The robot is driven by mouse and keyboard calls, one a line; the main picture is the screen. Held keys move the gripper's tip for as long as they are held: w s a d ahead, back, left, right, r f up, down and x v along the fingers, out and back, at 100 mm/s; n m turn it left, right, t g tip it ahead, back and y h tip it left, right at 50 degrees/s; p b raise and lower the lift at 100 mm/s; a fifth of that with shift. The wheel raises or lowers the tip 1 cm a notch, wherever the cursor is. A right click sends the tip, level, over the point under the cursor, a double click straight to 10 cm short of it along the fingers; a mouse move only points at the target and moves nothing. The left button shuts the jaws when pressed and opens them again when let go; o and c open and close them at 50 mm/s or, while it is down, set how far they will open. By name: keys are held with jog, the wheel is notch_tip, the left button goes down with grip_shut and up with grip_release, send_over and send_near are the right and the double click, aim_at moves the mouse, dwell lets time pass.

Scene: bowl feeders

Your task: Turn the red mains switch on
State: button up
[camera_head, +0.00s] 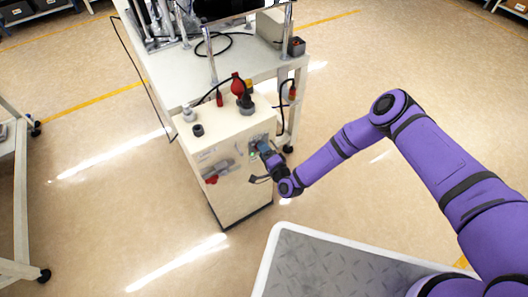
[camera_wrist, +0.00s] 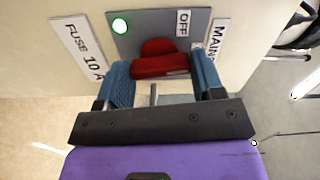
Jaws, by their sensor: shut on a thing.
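The red mains switch (camera_wrist: 160,66) sits on a grey plate (camera_wrist: 135,42) on the cabinet front. In the wrist view, my gripper (camera_wrist: 163,78) has one blue finger on each side of the switch and is shut on it. An OFF label (camera_wrist: 183,23) is beside the switch, and a MAINS label (camera_wrist: 214,42) is further right. A round lamp (camera_wrist: 120,25) with a green rim looks lit on the plate. In the head view my gripper (camera_head: 264,149) is at the upper right of the cabinet front and hides the switch.
The cream cabinet (camera_head: 222,140) carries a grey handle with a red part (camera_head: 212,179) at the lower left of its front. A worktable (camera_head: 190,85) is behind. Floor to the right is clear.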

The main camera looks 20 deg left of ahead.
jog(key=shift+m, duration=0.9)
jog(key=o, duration=0.6)
jog(key=shift+o, duration=0.2)
jog(key=shift+d, duration=0.1)
jog(key=v, duration=1)
jog(key=shift+s+d, duration=0.2)
jog(key=shift+s, duration=0.15)
jog(key=shift+w, duration=0.1)
